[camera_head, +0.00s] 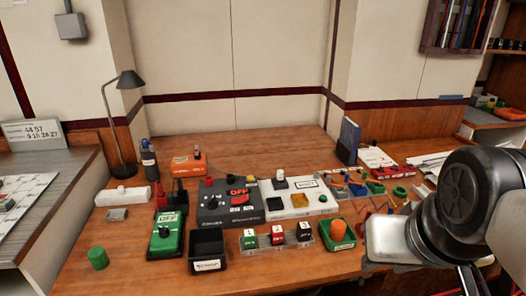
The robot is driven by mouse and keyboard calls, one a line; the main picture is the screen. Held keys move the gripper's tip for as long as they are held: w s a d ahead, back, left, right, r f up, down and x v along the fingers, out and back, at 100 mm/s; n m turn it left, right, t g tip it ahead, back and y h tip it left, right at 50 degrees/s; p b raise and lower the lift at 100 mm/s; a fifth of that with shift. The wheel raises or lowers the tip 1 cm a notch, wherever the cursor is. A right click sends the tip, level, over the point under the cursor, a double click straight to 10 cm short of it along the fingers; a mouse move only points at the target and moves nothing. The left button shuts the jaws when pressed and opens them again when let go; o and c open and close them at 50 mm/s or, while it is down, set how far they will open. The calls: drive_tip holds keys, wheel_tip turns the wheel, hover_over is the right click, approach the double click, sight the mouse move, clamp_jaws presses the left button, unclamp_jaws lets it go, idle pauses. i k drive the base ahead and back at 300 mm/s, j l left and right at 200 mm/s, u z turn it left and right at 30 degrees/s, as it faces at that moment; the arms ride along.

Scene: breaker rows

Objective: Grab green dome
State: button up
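A green, short, rounded piece with a flat-looking top (98,258) stands alone on the wooden workbench at the front left; it is the closest match I see to a green dome, though its exact top shape is too small to tell. Nothing touches it. My arm (465,205) comes in at the far right, across the bench from the green piece. My gripper's fingertips do not show clearly; the arm's end runs toward the bottom right edge.
A green box marked OFF (166,235) and a black open bin (207,249) stand right of the green piece. Breaker panels (230,203), labelled cubes (277,236) and a green tray with an orange piece (338,235) crowd the middle. A lamp (118,120) stands at the back left.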

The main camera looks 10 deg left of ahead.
sight(98, 256)
drive_tip(key=k+j+u, duration=0.15)
drive_tip(key=k+j, duration=0.3)
drive_tip(key=j+u, duration=0.1)
drive_tip(key=u, duration=1.35)
drive_tip(key=i+j+z, duration=0.3)
drive_tip(key=i+j, duration=0.15)
drive_tip(key=i+j+z, duration=0.3)
drive_tip(key=j, duration=0.35)
drive_tip(key=i, duration=0.1)
